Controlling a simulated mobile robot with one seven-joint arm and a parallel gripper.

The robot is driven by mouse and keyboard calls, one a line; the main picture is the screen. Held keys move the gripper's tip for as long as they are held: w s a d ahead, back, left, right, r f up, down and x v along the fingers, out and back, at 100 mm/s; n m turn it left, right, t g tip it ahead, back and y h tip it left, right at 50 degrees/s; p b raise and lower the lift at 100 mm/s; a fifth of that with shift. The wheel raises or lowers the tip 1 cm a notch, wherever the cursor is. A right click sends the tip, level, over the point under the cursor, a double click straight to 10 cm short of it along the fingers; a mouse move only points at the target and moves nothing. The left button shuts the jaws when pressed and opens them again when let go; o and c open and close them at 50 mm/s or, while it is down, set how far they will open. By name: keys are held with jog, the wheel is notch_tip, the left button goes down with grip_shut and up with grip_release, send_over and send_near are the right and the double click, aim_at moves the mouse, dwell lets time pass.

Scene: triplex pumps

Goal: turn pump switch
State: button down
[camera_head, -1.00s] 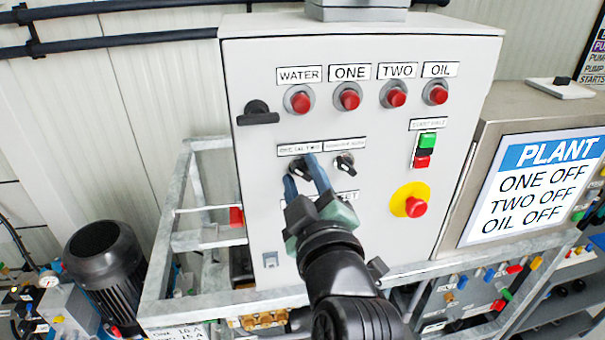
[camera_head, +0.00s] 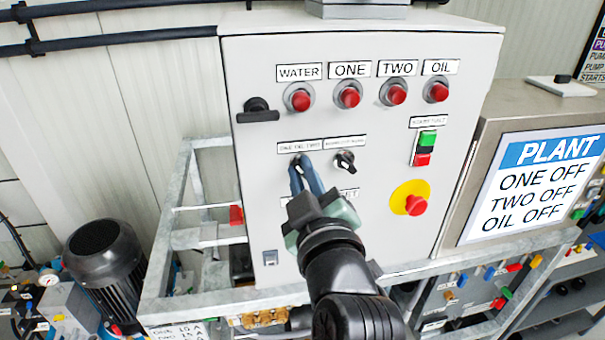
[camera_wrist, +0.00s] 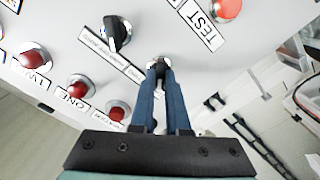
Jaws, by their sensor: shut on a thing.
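The pump switch (camera_wrist: 158,68) is a small black rotary knob under the "ONE OIL TWO" label (camera_head: 299,147) on the white control panel (camera_head: 260,80). My gripper (camera_head: 300,163) comes up from below with its two blue fingers at this knob. In the wrist view my gripper (camera_wrist: 159,80) is shut on the knob, one finger on each side. The fingers hide most of the knob, so its exact angle is hard to read. A second black selector knob (camera_head: 345,162) sits just to the right and is untouched.
Red lamps (camera_head: 348,97) line the panel top. A green and red start button block (camera_head: 425,148) and a red emergency stop (camera_head: 415,204) are at right. A black door handle (camera_head: 257,111) juts out at left. A metal frame (camera_head: 180,300) runs below. The plant sign (camera_head: 545,185) reads all OFF.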

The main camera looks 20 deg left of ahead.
jog(key=shift+w+d+m+p, duration=0.1)
jog(key=shift+m+p, duration=0.25)
jog(key=shift+m, duration=3.25)
jog(key=c, duration=0.9)
grip_release()
jog(key=v, duration=1.3)
